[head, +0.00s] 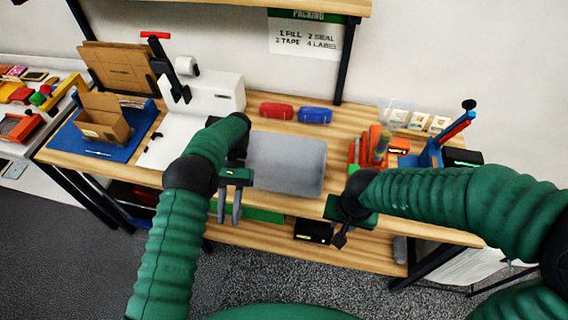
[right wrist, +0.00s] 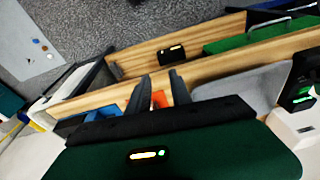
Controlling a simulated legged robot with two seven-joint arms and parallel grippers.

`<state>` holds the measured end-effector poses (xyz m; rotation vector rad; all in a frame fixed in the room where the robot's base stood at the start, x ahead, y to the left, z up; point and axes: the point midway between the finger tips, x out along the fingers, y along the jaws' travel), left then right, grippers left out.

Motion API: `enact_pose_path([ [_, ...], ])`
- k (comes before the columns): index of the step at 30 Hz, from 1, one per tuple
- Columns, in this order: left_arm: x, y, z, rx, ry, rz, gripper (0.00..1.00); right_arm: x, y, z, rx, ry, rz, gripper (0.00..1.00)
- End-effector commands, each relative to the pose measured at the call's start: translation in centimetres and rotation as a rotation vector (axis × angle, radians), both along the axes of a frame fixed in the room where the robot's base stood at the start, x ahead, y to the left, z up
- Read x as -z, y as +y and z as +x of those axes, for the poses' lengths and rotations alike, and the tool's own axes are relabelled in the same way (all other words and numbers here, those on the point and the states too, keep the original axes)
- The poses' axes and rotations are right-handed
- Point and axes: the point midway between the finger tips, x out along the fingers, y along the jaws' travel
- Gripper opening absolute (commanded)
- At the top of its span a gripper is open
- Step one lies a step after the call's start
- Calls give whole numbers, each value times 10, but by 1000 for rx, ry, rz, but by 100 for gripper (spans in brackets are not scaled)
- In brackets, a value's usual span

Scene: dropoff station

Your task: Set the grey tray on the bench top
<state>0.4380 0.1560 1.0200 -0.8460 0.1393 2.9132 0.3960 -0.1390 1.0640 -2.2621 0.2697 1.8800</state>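The grey tray (head: 290,165) lies flat on the wooden bench top (head: 215,188), near its front edge and in the middle of the bench. Part of it also shows in the right wrist view (right wrist: 240,84). My left gripper (head: 229,218) is open and empty, in front of the tray's left front corner, fingers pointing down. My right gripper (head: 340,240) is in front of the bench edge, to the right of the tray. In the right wrist view its two fingers (right wrist: 160,80) are apart with nothing between them. Neither gripper appears to touch the tray.
Red and blue cases (head: 315,115) lie behind the tray. A white machine (head: 215,90) and a cardboard box (head: 102,120) on a blue mat stand at left. Orange holders (head: 372,150) and a blue tool (head: 440,145) stand at right. A lower shelf (head: 290,240) runs below.

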Motion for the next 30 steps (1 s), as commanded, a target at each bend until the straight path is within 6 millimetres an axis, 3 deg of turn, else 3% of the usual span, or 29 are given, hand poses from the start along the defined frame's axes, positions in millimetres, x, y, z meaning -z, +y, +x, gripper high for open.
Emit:
enact_pose_path([
  [7, 1, 0, 1, 0, 4, 1, 25, -23, 0, 0, 1, -1, 0, 26],
  [30, 1, 0, 1, 0, 3, 0, 25, -25, 1, -1, 1, 1, 1, 26],
])
